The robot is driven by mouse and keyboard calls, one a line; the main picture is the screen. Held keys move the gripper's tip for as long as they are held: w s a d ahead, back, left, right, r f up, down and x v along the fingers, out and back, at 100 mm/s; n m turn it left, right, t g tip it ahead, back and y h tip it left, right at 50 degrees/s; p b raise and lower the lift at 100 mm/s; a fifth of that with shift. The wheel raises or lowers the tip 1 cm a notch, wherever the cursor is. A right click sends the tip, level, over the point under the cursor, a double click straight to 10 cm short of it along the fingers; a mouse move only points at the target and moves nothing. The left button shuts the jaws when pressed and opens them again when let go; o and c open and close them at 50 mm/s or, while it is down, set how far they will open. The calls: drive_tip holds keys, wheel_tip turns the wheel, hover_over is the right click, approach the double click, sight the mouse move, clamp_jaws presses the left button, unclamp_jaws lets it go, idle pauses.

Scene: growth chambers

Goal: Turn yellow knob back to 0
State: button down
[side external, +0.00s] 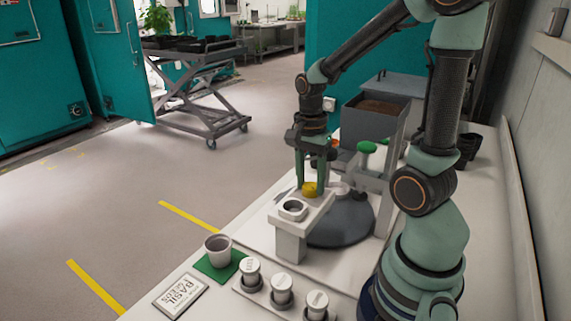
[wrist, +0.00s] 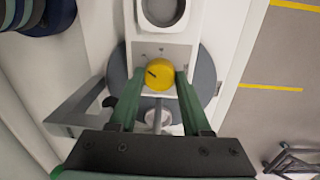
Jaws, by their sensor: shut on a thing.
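The yellow knob (side external: 310,188) sits on the white dispenser arm (side external: 290,226) in the side view. In the wrist view the yellow knob (wrist: 160,78) has a dark pointer line on its left part, slanting to the upper left. Small dark marks lie around it on the white face; their text is too small to read. My gripper (side external: 311,193) points down at the knob. In the wrist view my gripper (wrist: 158,80) has one green finger on each side of the knob and is shut on it.
A round cup holder (side external: 293,206) is in front of the knob. A grey cup (side external: 217,250) stands on a green mat (side external: 222,271), near a basil seed card (side external: 180,295) and several white-capped jars (side external: 281,289). A green-topped lever (side external: 366,147) and grey hopper (side external: 378,115) stand behind.

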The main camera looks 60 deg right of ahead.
drive_tip(key=n, duration=0.6)
drive_tip(key=shift+a, duration=0.1)
drive_tip(key=n, duration=0.6)
drive_tip(key=shift+n+t, duration=0.3)
drive_tip(key=n, duration=0.6)
drive_tip(key=shift+s+a, duration=0.1)
drive_tip(key=n, duration=0.6)
drive_tip(key=shift+s, duration=0.15)
drive_tip(key=shift+f+n, duration=0.1)
drive_tip(key=shift+n, duration=0.3)
drive_tip(key=shift+c, duration=1.8)
unclamp_jaws()
drive_tip(key=shift+t, duration=0.3)
